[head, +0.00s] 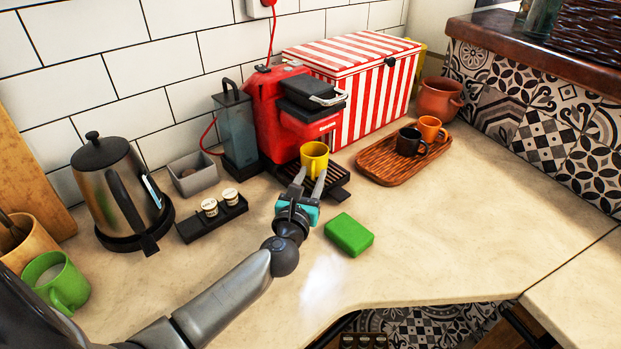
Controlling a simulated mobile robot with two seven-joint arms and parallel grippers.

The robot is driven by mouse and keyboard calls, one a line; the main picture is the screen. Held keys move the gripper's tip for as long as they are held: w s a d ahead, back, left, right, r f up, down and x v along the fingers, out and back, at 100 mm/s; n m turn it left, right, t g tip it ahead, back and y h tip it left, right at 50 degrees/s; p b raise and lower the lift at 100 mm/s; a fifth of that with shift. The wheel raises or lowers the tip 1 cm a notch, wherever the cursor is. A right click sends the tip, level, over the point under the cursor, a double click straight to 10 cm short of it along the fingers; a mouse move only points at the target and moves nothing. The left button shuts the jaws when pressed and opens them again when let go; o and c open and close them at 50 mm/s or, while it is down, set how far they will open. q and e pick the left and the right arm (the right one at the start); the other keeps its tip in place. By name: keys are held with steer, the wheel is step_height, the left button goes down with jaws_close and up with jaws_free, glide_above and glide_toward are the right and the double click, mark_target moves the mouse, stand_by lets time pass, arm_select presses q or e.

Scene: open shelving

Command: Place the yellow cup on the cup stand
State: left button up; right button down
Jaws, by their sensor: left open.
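The yellow cup (315,157) stands upright at the red coffee machine (283,115), at or over its black slatted drip tray (334,187). My left gripper (309,178) reaches in from the front, open, with its two fingers pointing at the cup. The fingertips are at the cup's lower front; whether they touch it I cannot tell. The cup's base is partly hidden by the fingers. A brown ribbed wooden tray (377,174) to the right holds a black cup (409,142) and an orange cup (431,129). My right gripper is not in view.
A green block (348,235) lies just right of my left gripper. A kettle (110,185), a black holder with small pods (213,218) and a green mug (62,281) stand left. A red-striped box (365,85) is behind. The front right counter is clear.

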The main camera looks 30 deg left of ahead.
arm_select(q)
steer(key=shift+r, duration=0.15)
steer(key=shift+s+r, duration=0.1)
steer(key=v, duration=1.1)
steer(key=shift+s+d, duration=0.1)
steer(key=shift+s, duration=0.3)
